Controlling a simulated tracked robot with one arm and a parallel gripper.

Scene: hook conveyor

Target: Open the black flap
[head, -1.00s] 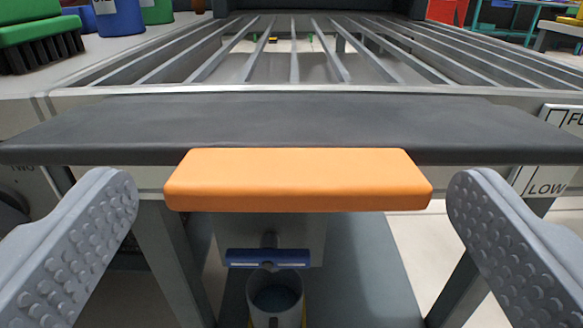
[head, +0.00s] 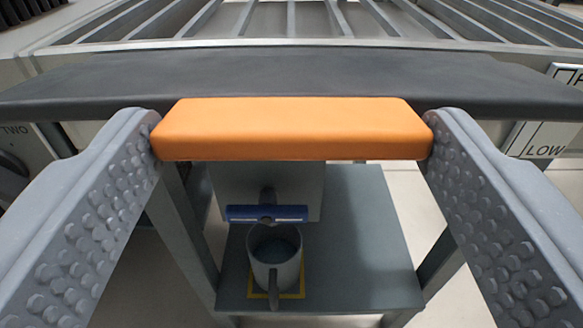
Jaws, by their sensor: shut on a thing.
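The black flap (head: 290,75) lies flat across the front of the conveyor frame in the head view. An orange handle block (head: 291,130) is fixed along its front edge. My gripper (head: 291,135) has one grey studded finger at each end of the orange handle. Both fingertips touch the handle's ends, so the gripper is shut on it across its width. The hinge of the flap is not clearly visible.
Metal conveyor bars (head: 300,20) run behind the flap. Below the handle are a blue-fronted spout (head: 267,213) and a grey mug (head: 275,258) on a dark shelf (head: 365,240). A sign reading LOW (head: 545,140) is at right.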

